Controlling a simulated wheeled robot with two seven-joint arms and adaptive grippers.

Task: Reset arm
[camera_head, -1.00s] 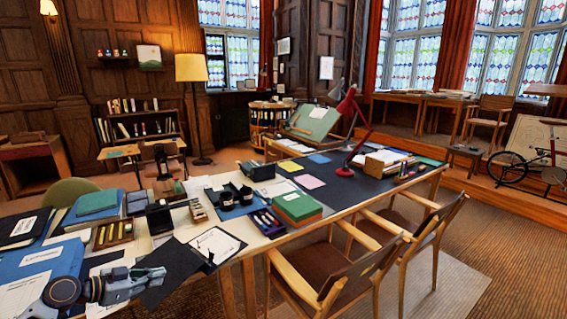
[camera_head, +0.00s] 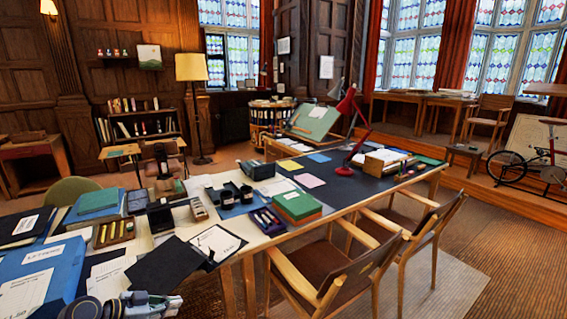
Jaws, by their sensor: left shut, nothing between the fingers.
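My left gripper (camera_head: 172,303) is at the bottom edge of the head view, low and left of the middle. Its fingers point right and are shut with nothing between them. It is just in front of a black sheet (camera_head: 166,266) near the table's front edge. A blue box file (camera_head: 40,272) with white labels is to its left. The lower part of my left arm is cut off by the picture's edge. My right gripper is not in view.
The long table carries a pen tray (camera_head: 114,232), a clipboard with white paper (camera_head: 216,243), green boxes (camera_head: 297,207) and a red lamp (camera_head: 350,104). Two wooden chairs (camera_head: 330,275) stand along its front side. Open floor is at the lower right.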

